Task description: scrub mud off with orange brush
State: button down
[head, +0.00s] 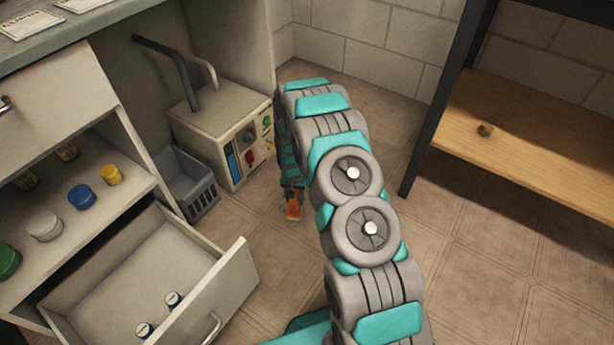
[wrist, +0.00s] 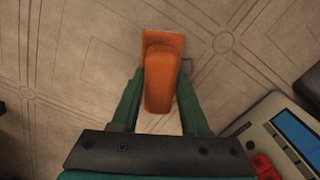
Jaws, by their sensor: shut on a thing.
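The orange brush (head: 293,208) is held low in front of the control box, with the floor behind it. In the wrist view the orange brush (wrist: 162,78) sits between the two green fingers of my gripper (wrist: 160,92). My gripper (head: 291,184) is shut on it and points downward, partly hidden behind my arm in the head view. The brush's bristles are not clearly visible.
A beige control box (head: 228,135) with coloured buttons stands close left of my gripper, beside a grey crate (head: 186,182). An open drawer (head: 150,285) holding small bottles juts out at the lower left. Coloured jars stand on the shelf above. Tiled floor (head: 470,260) at the right is clear.

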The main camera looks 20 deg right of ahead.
jog(key=shift+r+p, duration=0.35)
jog(key=shift+r, duration=2.25)
